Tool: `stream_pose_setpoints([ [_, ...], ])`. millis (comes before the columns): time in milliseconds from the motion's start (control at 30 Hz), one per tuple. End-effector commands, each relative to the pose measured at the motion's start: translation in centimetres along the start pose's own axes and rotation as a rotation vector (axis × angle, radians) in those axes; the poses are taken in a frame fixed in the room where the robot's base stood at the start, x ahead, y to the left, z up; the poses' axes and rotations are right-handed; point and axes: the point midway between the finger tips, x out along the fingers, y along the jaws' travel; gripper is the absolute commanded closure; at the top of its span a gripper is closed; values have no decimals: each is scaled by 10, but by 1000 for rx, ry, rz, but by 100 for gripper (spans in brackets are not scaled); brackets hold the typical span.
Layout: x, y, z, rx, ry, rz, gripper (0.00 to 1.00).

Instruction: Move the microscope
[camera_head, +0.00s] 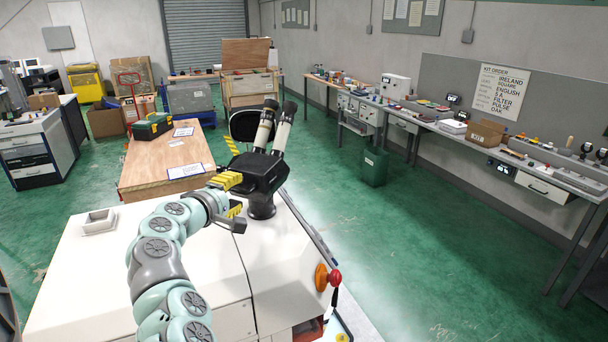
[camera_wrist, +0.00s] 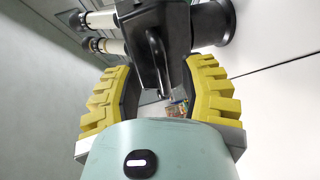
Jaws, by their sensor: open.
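The microscope (camera_head: 268,172) has a black body, two pale tubes with black eyepieces, and a round black foot. It stands upright on the white machine top, near its far right corner. My gripper (camera_head: 238,193), with yellow ribbed fingers, is at the microscope's left side. In the wrist view my gripper (camera_wrist: 162,75) is open, with one finger on either side of the black microscope body (camera_wrist: 150,45). The microscope reaches between the fingertips; I cannot tell whether either finger touches it. The fingers and wrist hide part of its lower left side in the head view.
The white machine top (camera_head: 95,255) holds a small square tray (camera_head: 99,221). An orange-and-red knob (camera_head: 328,277) sits on its right side. Beyond is a wooden table (camera_head: 150,172) with a green toolbox (camera_head: 152,126) and papers.

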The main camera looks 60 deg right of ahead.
Motion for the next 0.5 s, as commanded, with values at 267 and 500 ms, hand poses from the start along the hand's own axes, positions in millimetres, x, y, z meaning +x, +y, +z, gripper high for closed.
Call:
stream_pose_setpoints([
  [267,14,0,-1,-1,1,-3,59],
  [500,18,-2,-1,-3,2,-4,59],
])
